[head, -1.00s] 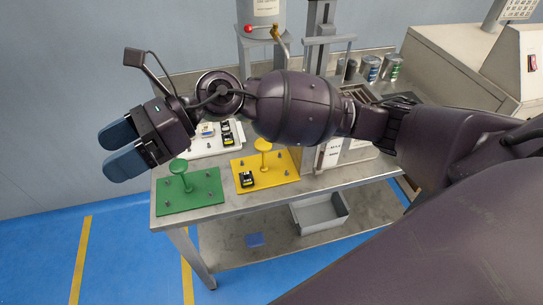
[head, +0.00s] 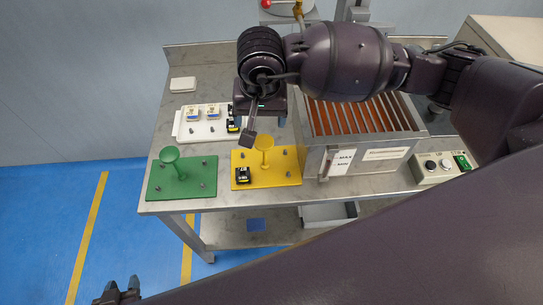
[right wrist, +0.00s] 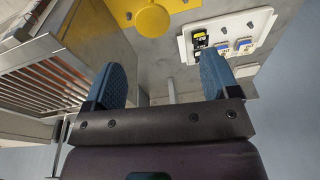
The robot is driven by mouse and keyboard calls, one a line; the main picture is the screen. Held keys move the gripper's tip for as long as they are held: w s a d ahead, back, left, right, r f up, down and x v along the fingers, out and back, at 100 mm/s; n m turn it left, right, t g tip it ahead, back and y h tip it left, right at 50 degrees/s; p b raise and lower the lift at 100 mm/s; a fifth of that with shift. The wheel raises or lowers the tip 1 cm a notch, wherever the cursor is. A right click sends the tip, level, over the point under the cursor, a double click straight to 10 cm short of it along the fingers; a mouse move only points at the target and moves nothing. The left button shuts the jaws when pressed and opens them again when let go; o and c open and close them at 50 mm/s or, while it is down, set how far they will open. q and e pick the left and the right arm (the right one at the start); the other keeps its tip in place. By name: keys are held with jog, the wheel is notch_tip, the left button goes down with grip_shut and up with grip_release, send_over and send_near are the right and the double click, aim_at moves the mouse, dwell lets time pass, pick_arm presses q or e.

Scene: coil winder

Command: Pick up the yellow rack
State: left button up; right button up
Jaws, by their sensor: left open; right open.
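The yellow rack (head: 283,176) is a flat plate with a round-topped upright post and small pegs, lying on the metal bench. A black component (head: 243,175) sits at its front left. My right gripper points down just behind the rack; its fingers are mostly hidden in the head view. In the right wrist view the right gripper (right wrist: 163,80) is open and empty, its two blue fingers apart. The rack's yellow knob (right wrist: 152,20) shows at the top, beyond the fingers and apart from them. My left gripper (head: 121,287) is open at the lower left, far from the rack.
A green rack (head: 208,178) with a similar post lies left of the yellow one. A white rack (head: 186,135) with several components lies behind. A slatted metal box (head: 372,155) stands close on the right. A grey bin (head: 325,215) is on the lower shelf.

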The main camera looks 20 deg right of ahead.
jog(key=shift+s+a+n, duration=0.15)
jog(key=shift+s+n, duration=0.15)
jog(key=shift+n, duration=0.1)
send_over(264, 142)
jog(key=f, duration=0.4)
jog(key=shift+s+a+f, duration=0.25)
jog(key=shift+s+a, duration=0.05)
jog(key=shift+a, duration=0.1)
jog(key=shift+w+d+f, duration=0.1)
jog(key=shift+f, duration=0.65)
jog(key=shift+w+d+f+b, duration=0.15)
jog(key=shift+f, duration=1)
jog(key=shift+w+d+f+b, duration=0.15)
jog(key=shift+f, duration=1)
pick_arm(q)
jog(key=shift+s+a+f, duration=0.15)
jog(key=shift+a+f, duration=0.05)
jog(key=shift+a, duration=0.2)
pick_arm(e)
jog(key=c, duration=1.4)
jog(key=shift+r, duration=0.1)
jog(key=shift+c, duration=0.3)
